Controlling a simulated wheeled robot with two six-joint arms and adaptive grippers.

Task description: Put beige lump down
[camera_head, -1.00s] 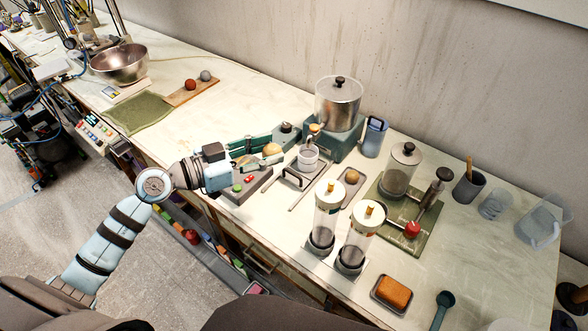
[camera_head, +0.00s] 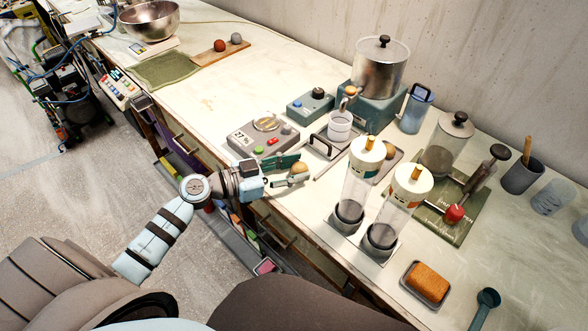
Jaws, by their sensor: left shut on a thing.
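My left gripper (camera_head: 290,171) is shut on a beige lump (camera_head: 299,169). It holds the lump near the bench's front edge, just in front of the grey scale-like device (camera_head: 245,143). The device has a round plate (camera_head: 267,124), which is bare, and green and red buttons. Another beige lump (camera_head: 388,151) rests on a small grey tray (camera_head: 396,158), partly hidden behind a clear cylinder. My right gripper is not in view.
Two clear cylinders with white caps (camera_head: 358,185) (camera_head: 402,212) stand right of the gripper. A handled tray with a cup (camera_head: 340,126) and a metal pot (camera_head: 379,66) stand behind. A wooden board (camera_head: 208,56) holds a red ball and a grey ball. The bench's left middle (camera_head: 215,95) is clear.

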